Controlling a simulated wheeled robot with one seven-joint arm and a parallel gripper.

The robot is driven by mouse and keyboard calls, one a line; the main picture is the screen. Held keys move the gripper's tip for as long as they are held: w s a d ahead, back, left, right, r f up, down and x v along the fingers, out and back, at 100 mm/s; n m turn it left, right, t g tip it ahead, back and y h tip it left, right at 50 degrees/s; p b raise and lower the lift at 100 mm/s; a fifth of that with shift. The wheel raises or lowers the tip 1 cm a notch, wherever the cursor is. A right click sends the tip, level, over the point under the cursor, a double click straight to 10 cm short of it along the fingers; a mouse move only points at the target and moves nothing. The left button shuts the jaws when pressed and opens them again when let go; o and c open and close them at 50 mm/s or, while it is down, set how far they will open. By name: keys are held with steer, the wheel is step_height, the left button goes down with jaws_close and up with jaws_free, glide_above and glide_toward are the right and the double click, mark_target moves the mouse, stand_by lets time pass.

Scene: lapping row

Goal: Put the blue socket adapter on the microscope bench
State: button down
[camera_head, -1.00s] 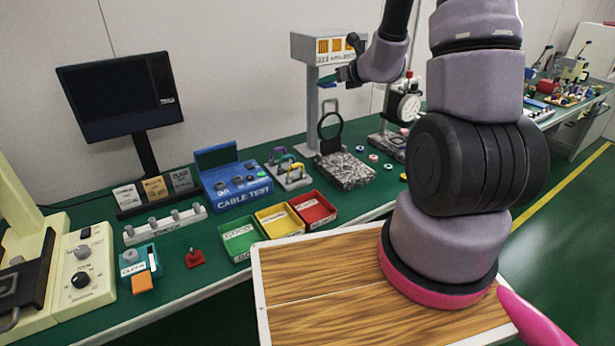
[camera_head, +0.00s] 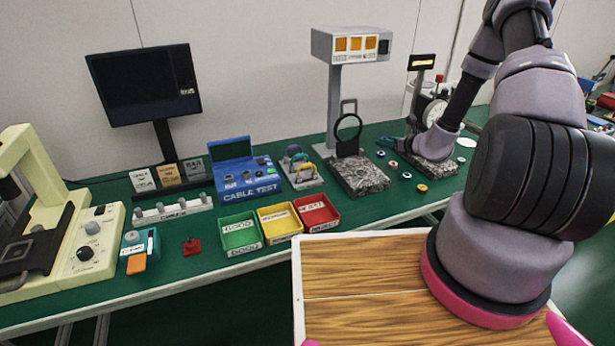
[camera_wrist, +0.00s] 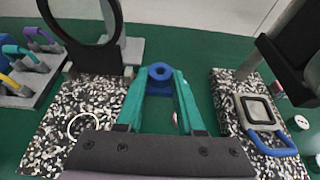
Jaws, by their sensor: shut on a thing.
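My gripper (camera_wrist: 162,95) has teal fingers closed on a blue, ring-shaped piece with a hole, the blue socket adapter (camera_wrist: 160,72). The adapter sits between the fingertips, with green bench top behind it; whether it touches the bench I cannot tell. In the head view my gripper (camera_head: 395,143) is small, over the back right of the green bench (camera_head: 165,268), near the speckled granite block. The adapter is too small to make out there. A cream microscope-like machine (camera_head: 85,250) stands at the far left.
A granite block with a black ring (camera_head: 358,177) is left of my gripper; another granite block (camera_wrist: 235,110) is right in the wrist view. Small round parts (camera_head: 421,188) lie nearby. Green, yellow and red bins (camera_head: 240,232), a blue cable tester (camera_head: 248,178) and a monitor (camera_head: 145,85) stand left.

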step_height(320, 180, down, 10)
steer(key=shift+f, duration=0.1)
stand_by(0.4)
steer(key=shift+a, duration=0.1)
steer(key=c, duration=0.8)
jaws_free()
steer(key=shift+f, duration=0.15)
